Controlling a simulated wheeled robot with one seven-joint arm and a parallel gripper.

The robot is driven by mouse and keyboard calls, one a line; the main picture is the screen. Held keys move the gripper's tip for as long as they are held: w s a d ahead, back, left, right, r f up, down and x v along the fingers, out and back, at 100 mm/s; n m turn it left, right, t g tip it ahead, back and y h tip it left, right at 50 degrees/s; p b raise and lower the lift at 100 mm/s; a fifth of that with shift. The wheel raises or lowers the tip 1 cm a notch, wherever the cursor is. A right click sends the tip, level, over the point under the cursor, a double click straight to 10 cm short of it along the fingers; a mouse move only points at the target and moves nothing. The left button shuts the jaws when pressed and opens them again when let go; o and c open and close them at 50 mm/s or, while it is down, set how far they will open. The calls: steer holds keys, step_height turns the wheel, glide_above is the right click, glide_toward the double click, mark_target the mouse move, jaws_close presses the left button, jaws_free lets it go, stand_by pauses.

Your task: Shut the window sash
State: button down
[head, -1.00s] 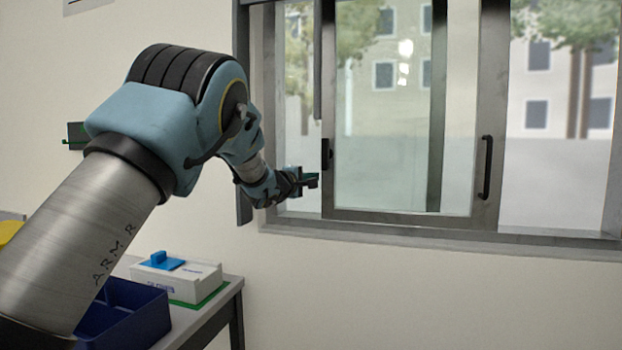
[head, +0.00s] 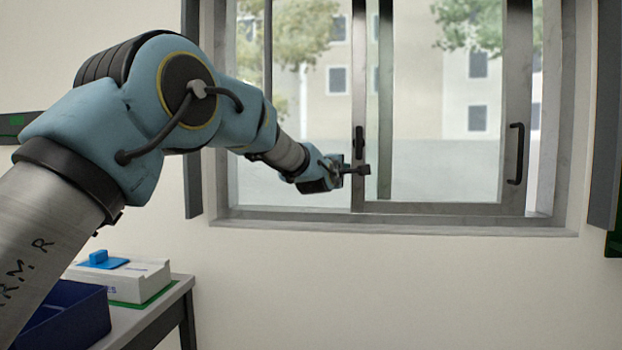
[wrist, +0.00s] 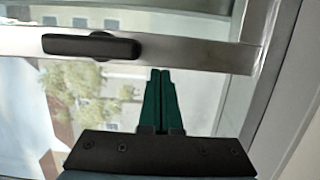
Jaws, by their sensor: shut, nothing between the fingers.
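The sliding window sash (head: 515,110) is a grey metal frame around glass, with a black pull handle (head: 516,153) on its right stile. A black latch (head: 358,142) sits on its left stile; the latch also shows in the wrist view (wrist: 90,45). A narrow gap separates the sash's right stile from the right window jamb (head: 562,110). My gripper (head: 364,170) is at the lower part of the left stile, below the latch. In the wrist view its green fingers (wrist: 160,76) are shut and empty, tips at the stile's edge (wrist: 190,54). I cannot tell whether they touch.
A sill (head: 400,228) runs under the window. At the lower left, a table (head: 150,310) holds a white box (head: 125,280) with a blue piece on top, and a dark blue bin (head: 70,315). The wall below the window is clear.

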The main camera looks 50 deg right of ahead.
mark_target(378, 167)
steer(key=s+d, duration=0.1)
steer(key=s, duration=0.1)
steer(key=s+d+p, duration=0.1)
steer(key=s+d, duration=0.2)
steer(key=s, duration=0.2)
steer(key=shift+d+r+p, duration=0.1)
steer(key=shift+d+p, duration=0.1)
steer(key=shift+p, duration=0.1)
